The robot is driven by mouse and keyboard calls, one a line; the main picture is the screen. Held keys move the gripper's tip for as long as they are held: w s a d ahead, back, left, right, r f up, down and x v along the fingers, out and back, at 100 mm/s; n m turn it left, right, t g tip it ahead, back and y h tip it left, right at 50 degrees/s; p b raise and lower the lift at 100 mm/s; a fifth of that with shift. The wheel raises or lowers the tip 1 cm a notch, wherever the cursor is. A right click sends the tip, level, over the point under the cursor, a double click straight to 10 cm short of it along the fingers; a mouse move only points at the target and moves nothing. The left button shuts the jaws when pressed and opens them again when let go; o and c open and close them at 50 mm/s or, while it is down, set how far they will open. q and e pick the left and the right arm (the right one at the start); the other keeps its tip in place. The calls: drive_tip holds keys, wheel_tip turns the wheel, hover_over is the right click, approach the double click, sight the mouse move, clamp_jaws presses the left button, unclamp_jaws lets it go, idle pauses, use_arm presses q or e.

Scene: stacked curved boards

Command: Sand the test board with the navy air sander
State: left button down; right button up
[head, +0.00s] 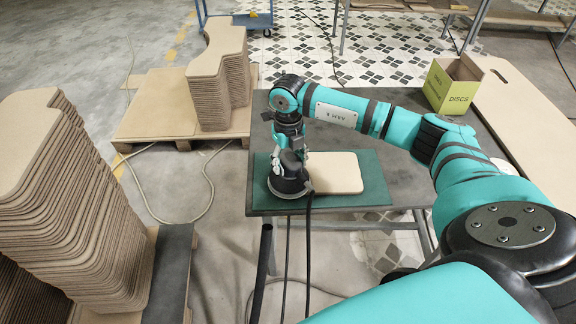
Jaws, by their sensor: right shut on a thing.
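The navy air sander (289,180) stands upright with its round pad over the left end of the test board (338,173). The test board is a light tan panel with rounded corners, lying flat on a dark green mat (375,179) on the grey table. My right gripper (292,158) points down from above and is shut on the sander; its fingers are partly hidden against the dark body. I cannot tell whether the pad touches the board. The board's left end is hidden under the sander. My left gripper is not in view.
A yellow-green discs box (450,88) and a large tan board (520,115) sit at the table's right. Dark hoses (308,250) hang over the front edge. Stacked curved boards (70,205) stand on the left, with another stack (220,80) on a pallet behind.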

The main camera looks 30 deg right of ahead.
drive_tip(key=shift+w+r+p, duration=0.1)
drive_tip(key=shift+r+p, duration=1.15)
drive_tip(key=shift+r, duration=1.15)
drive_tip(key=shift+a+f+b, duration=0.1)
drive_tip(key=shift+f+b, duration=1.75)
drive_tip(key=shift+f, duration=0.5)
drive_tip(key=shift+o, duration=0.7)
clamp_jaws()
